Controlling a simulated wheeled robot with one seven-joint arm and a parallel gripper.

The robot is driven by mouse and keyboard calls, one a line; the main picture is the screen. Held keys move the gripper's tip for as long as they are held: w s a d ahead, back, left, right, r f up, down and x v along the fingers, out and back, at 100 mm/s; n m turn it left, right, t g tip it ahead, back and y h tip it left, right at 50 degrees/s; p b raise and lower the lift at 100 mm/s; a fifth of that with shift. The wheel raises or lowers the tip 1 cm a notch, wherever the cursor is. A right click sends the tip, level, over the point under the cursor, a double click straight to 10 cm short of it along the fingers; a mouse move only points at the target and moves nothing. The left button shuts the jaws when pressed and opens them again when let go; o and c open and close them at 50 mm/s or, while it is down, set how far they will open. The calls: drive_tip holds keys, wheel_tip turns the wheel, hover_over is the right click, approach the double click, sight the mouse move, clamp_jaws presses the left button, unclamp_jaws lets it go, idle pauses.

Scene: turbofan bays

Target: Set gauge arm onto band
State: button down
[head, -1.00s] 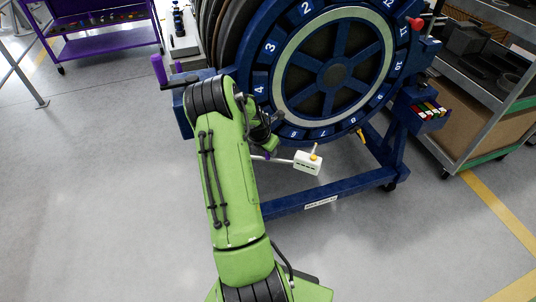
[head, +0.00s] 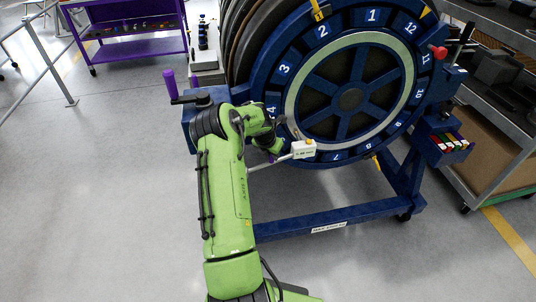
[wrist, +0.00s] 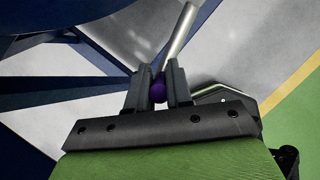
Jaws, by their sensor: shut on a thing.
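The gauge arm is a thin pale rod with a white box (head: 304,149) at its end, topped by a yellow-orange knob. In the head view the box overlaps the lower left of the numbered blue wheel, near the pale ring-shaped band (head: 293,103). I cannot tell whether box and band touch. My gripper (wrist: 157,88) is shut on the gauge arm at its purple grip (wrist: 158,90); the silver rod (wrist: 180,35) runs up and right from it in the wrist view. The box is outside the wrist view. My arm partly hides the gripper in the head view.
The wheel stands on a blue frame with a low front beam (head: 328,224). A purple-handled crank (head: 169,82) sticks out at left. A small blue box of coloured pieces (head: 447,146) hangs at right, beside a grey shelf cart. A purple cart (head: 135,47) stands back left.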

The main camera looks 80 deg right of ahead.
drive_tip(key=shift+w+d+r, duration=0.2)
drive_tip(key=shift+d+r, duration=0.05)
idle(0.3)
drive_tip(key=c, duration=1.3)
unclamp_jaws()
drive_tip(key=shift+o, duration=1.2)
drive_tip(key=shift+w+d+f, duration=0.1)
drive_tip(key=shift+d+f, duration=0.1)
drive_tip(key=shift+a, duration=0.15)
drive_tip(key=p+v, duration=0.2)
drive_tip(key=v, duration=1.3)
drive_tip(key=shift+a+r+p, duration=0.2)
drive_tip(key=shift+r+p, duration=0.15)
